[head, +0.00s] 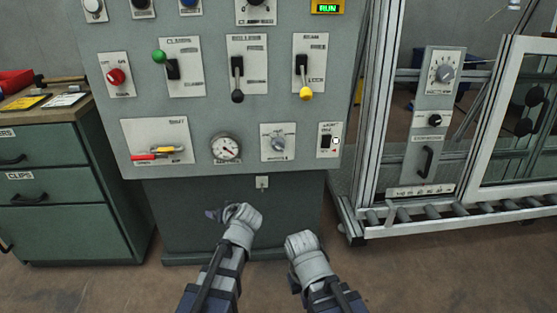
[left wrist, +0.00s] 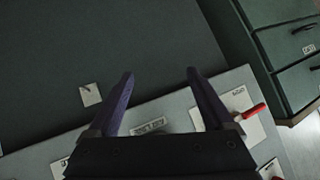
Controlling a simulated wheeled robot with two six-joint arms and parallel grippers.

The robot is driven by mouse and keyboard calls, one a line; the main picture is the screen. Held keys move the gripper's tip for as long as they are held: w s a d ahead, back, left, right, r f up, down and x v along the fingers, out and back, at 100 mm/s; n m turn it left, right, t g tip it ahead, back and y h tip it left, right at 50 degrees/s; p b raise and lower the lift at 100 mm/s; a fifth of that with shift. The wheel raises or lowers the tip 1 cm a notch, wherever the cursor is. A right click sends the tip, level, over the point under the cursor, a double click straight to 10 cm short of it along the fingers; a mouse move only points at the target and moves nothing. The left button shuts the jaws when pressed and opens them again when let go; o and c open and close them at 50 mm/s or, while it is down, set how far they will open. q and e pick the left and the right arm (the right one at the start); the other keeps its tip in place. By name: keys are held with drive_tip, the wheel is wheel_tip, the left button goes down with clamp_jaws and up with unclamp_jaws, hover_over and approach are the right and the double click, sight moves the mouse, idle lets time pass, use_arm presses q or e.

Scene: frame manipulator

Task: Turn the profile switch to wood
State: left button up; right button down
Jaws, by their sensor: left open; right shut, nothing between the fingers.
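A rotary knob on a white plate (head: 278,143) sits in the bottom row of the grey control panel (head: 210,110); its label is too small to read surely. Another rotary dial (head: 445,73) is on the post at the right. I cannot tell from the lettering which is the profile switch, or where wood is marked. My left gripper (head: 213,214) is below the panel, with its purple fingers open and empty in the left wrist view (left wrist: 160,73). My right gripper (head: 300,241) is shut and empty, low in front of the panel base; its fingers are mostly hidden. Neither touches a control.
The panel also carries levers with green (head: 159,57), black (head: 237,96) and yellow (head: 306,93) knobs, a red button (head: 116,76) and a gauge (head: 225,148). Green drawers (head: 65,190) stand left. A metal frame with rollers (head: 455,210) stands right.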

use_arm(q)
drive_tip(key=w+d+r+m+t, duration=0.1)
drive_tip(key=w+d+r+t, duration=0.4)
drive_tip(key=w+d+r, duration=0.15)
drive_tip(key=m+t+h, duration=0.4)
drive_tip(key=h, duration=0.1)
approach(279, 149)
drive_tip(key=w, duration=0.2)
drive_tip(key=shift+n, duration=0.3)
drive_tip(key=shift+w+a, duration=0.15)
drive_tip(key=shift+w, duration=1.2)
drive_tip(key=shift+w+a, duration=0.2)
drive_tip(key=shift+w, duration=1.1)
drive_tip(key=shift+w+a, duration=0.15)
drive_tip(key=shift+w, duration=1.2)
clamp_jaws()
use_arm(e)
drive_tip(key=shift+w+a, duration=0.95)
